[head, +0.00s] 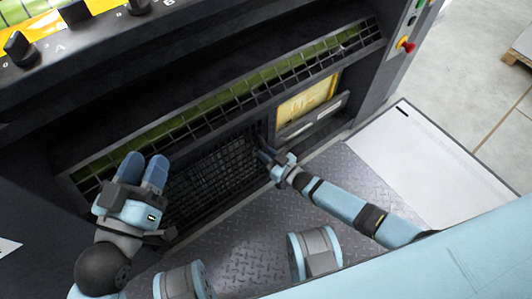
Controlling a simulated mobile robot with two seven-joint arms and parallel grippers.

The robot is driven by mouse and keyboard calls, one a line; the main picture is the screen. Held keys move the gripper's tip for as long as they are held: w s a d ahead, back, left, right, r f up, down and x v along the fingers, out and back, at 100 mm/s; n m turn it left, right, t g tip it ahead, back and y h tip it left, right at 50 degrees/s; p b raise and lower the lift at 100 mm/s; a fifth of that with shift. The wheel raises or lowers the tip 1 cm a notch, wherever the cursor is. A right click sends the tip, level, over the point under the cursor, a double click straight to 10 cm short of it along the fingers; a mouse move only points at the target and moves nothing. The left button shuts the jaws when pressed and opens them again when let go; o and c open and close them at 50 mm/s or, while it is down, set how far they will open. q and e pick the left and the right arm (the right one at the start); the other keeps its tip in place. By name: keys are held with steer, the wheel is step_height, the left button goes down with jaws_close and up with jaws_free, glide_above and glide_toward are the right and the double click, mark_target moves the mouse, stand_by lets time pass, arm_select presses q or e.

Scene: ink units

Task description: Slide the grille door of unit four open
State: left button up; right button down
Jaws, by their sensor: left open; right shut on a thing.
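The grille door (208,172) is a dark mesh panel low in the front of the black machine. Its mesh looks dense, as if two grids overlap. Right of it is an opening with a yellow interior (305,101). My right gripper (264,148) is at the door's right edge, shut on it; the fingertips are small and the exact grip point is hard to see. My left gripper (145,168) is open and empty, in front of the left part of the grille, whose left end it hides.
A grille strip (225,95) runs above the opening, with green showing behind it. Knobs (20,48) line the top left, and a red button (405,45) is at the right. A diamond-plate step (240,225) lies below; a pale panel (430,165) lies right.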

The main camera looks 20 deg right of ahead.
steer(key=shift+w+r, duration=0.15)
steer(key=c, duration=1.3)
jaws_free()
arm_select(q)
steer(key=shift+f, duration=0.1)
arm_select(e)
steer(key=shift+o, duration=1)
arm_select(q)
steer(key=r+p, duration=0.1)
steer(key=p, duration=0.1)
steer(key=a+r+p, duration=0.1)
steer(key=shift+n+t+y+p, duration=0.3)
steer(key=shift+y+p, duration=0.05)
steer(key=shift+y, duration=0.05)
arm_select(e)
steer(key=v, duration=1.4)
steer(key=shift+a, duration=0.1)
